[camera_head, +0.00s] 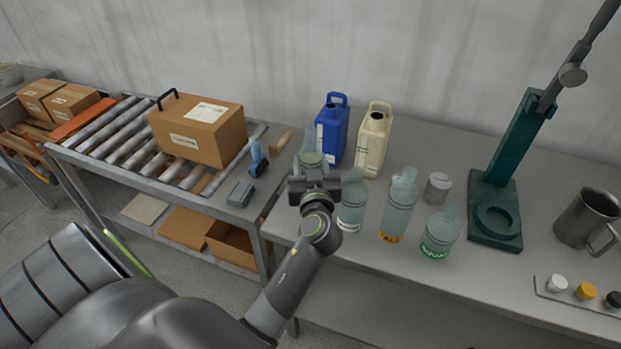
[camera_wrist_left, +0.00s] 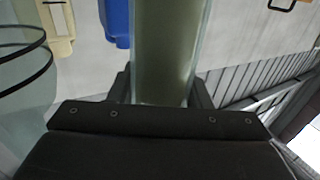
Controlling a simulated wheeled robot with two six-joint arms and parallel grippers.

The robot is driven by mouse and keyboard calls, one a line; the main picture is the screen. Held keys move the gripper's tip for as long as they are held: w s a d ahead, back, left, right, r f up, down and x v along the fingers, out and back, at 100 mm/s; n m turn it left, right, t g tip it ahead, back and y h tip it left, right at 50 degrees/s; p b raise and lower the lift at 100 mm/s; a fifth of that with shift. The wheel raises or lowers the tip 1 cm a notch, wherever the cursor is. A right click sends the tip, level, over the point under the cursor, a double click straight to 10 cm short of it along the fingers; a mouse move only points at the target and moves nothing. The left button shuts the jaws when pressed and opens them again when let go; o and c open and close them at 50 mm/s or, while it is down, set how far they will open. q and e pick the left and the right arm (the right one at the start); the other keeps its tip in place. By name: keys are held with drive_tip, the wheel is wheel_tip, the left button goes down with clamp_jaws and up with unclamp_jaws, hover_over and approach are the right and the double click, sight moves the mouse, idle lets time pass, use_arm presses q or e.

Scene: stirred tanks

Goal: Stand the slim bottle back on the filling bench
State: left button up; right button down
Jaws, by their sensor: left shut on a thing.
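My left gripper (camera_head: 314,186) is shut on a slim, translucent greenish bottle (camera_head: 311,150) at the left end of the filling bench (camera_head: 445,285). The bottle's upper part shows just beyond the gripper, and its lower part is hidden. In the left wrist view the bottle (camera_wrist_left: 168,50) stands between the two fingers (camera_wrist_left: 165,92). I cannot tell whether its base touches the bench. My right gripper is not in view.
Clear bottles (camera_head: 351,203), (camera_head: 397,208) and (camera_head: 440,232) stand close to the right of the gripper. Blue (camera_head: 331,135) and cream (camera_head: 374,142) jugs stand behind. A green press (camera_head: 508,170), steel mug (camera_head: 585,218) and roller conveyor with a carton (camera_head: 200,135) flank them.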

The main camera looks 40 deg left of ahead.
use_arm(q)
drive_tip(key=f, duration=0.3)
drive_tip(key=shift+w+a+f, duration=0.15)
drive_tip(key=shift+a+f, duration=0.1)
drive_tip(key=shift+f, duration=0.3)
drive_tip(key=shift+d, duration=0.15)
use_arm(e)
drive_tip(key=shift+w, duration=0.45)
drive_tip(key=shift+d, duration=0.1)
use_arm(q)
drive_tip(key=shift+f, duration=0.1)
drive_tip(key=o, duration=1.2)
drive_tip(key=shift+o, duration=0.2)
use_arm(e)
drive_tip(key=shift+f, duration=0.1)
